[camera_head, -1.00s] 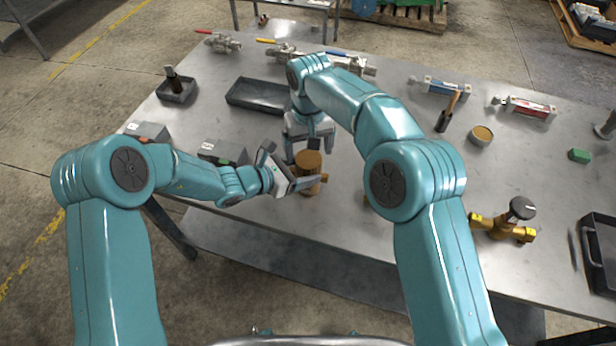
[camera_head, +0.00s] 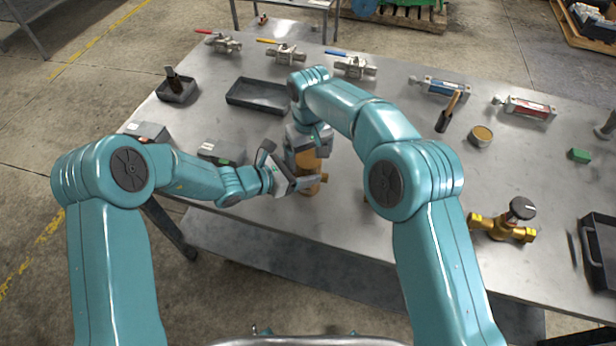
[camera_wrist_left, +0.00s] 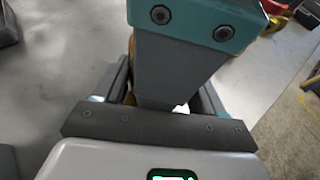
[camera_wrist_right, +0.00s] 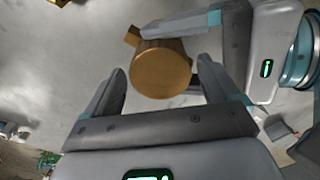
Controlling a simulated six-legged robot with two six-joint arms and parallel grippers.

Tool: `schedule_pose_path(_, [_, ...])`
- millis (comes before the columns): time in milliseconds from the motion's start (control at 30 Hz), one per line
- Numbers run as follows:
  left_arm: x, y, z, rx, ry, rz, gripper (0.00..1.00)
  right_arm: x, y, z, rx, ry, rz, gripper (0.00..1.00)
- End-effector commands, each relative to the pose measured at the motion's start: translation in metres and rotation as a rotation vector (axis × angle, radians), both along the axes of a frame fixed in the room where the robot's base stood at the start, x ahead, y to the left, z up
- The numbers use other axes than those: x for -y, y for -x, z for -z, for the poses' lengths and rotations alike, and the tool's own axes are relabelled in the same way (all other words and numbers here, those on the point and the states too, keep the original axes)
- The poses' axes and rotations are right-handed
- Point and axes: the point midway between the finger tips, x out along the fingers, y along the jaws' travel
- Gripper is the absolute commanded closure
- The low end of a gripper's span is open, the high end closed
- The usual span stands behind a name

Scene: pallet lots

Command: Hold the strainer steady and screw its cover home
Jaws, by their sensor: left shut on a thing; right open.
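The brass strainer (camera_head: 311,168) stands upright near the table's front edge, with a side stub at its right. My left gripper (camera_head: 305,184) is shut on its body from the left. My right gripper (camera_head: 308,150) is directly above it, pointing down, fingers open. In the right wrist view, the strainer's flat round top (camera_wrist_right: 162,74) sits ahead of and between the open right fingertips (camera_wrist_right: 162,72), with visible gaps either side. I cannot tell the cover from the body. In the left wrist view, my right gripper hides most of the strainer.
A brass valve with a black knob (camera_head: 505,221) lies at right, near a black tray (camera_head: 600,245). A round dish (camera_head: 480,136) and a brush-like tool (camera_head: 448,112) stand behind. An empty dark tray (camera_head: 260,96) and several lever valves (camera_head: 355,67) are at the back.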

Motion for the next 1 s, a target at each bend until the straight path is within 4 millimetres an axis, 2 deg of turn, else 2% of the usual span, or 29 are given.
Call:
schedule_pose_path(100, [0.0,-0.001,-0.001,0.003,0.001,-0.001,1.0,0.0,0.0,0.013,-0.002,0.001,0.0,0.11])
schedule_pose_path(200, [0.0,-0.001,-0.001,0.003,0.001,-0.001,1.0,0.0,0.0,0.018,-0.001,0.0,0.0,0.11])
schedule_pose_path(500, [0.0,-0.001,-0.001,0.003,0.001,-0.001,1.0,0.0,0.0,0.02,0.0,0.0,0.0,0.11])
schedule_pose_path(667, [0.0,-0.001,-0.001,0.003,0.001,-0.001,1.0,0.0,0.0,0.02,0.0,0.0,0.0,0.63])
schedule_pose_path(700, [0.0,-0.001,-0.001,0.003,0.001,-0.001,1.0,0.0,0.0,0.019,0.0,0.0,0.0,0.65])
schedule_pose_path(733, [0.0,-0.001,-0.001,0.003,0.001,-0.001,1.0,0.0,0.0,0.019,0.0,0.0,0.0,0.22])
schedule_pose_path(800, [0.0,-0.001,-0.001,0.003,0.001,-0.001,1.0,0.0,0.0,0.019,0.0,0.0,0.0,0.03])
schedule_pose_path(1000, [0.0,-0.001,-0.001,0.002,0.001,-0.001,1.0,0.0,0.0,0.019,0.0,0.0,0.0,0.03])
